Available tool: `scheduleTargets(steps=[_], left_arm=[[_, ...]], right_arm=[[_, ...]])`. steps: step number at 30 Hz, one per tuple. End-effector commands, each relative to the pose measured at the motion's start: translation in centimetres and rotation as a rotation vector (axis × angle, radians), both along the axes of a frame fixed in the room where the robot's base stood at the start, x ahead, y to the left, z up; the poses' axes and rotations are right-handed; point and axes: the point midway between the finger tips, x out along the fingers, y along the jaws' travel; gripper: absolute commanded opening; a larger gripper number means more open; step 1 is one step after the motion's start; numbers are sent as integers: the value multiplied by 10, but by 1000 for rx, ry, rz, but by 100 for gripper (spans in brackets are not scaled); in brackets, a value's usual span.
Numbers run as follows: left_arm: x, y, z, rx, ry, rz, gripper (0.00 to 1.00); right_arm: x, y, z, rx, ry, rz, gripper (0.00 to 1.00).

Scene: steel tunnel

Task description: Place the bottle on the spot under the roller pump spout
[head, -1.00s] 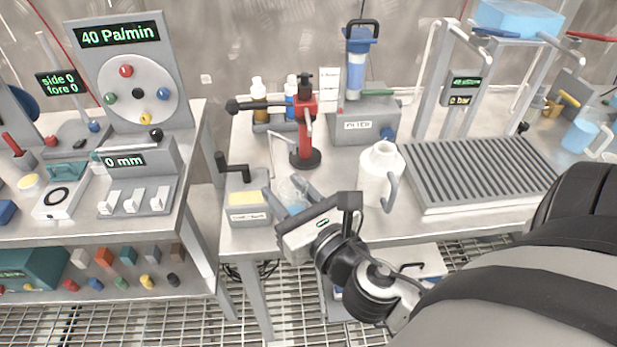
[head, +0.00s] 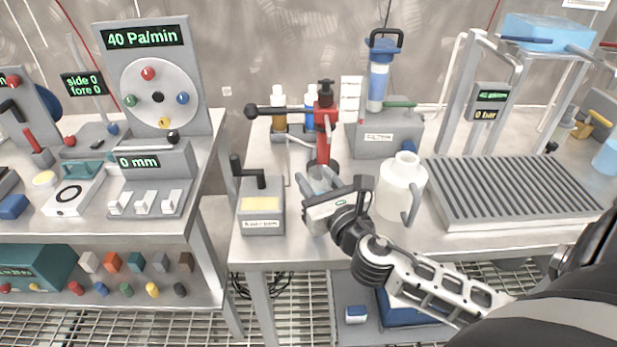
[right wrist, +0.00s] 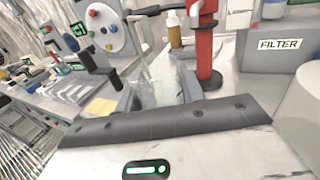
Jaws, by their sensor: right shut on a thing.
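The roller pump (head: 261,208) is a small grey box with a black crank and a pale yellow panel, at the table's front left corner. Its thin bent spout tube (head: 289,158) rises behind it and also shows in the right wrist view (right wrist: 138,45). My right gripper (head: 318,184) is shut on a clear bottle (right wrist: 163,84), right of the pump and in front of the red stand. The bottle's base is hidden by the gripper, so I cannot tell whether it touches the table. The spot under the spout is not clearly visible. My left gripper is not in view.
The red stand (head: 323,130) with a black lever stands close behind the bottle. A white jug (head: 401,185) is close on the right. The filter unit (head: 380,138) and a ribbed tray (head: 520,190) are farther right. A gap separates this table from the left bench.

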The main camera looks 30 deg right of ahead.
Motion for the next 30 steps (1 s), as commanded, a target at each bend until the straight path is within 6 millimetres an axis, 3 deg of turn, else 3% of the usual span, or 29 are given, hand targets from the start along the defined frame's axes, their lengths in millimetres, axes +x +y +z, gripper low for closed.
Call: scheduleTargets(steps=[3, 7, 15, 21, 28, 29, 30], left_arm=[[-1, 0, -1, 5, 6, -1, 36], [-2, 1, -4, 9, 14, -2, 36], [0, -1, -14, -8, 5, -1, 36], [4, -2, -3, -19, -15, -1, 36], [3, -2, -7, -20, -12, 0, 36], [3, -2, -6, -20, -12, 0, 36], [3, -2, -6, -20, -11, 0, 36]], right_arm=[[24, -3, 1, 2, -2, -1, 11], [35, -5, 0, 0, 0, 0, 11], [36, -6, -35, 2, 4, -1, 11], [35, -5, -36, 1, 1, 1, 11], [35, -5, -40, 1, 1, 0, 11], [35, -5, -40, 1, 2, 0, 44], [35, -5, -39, 1, 2, 0, 47]])
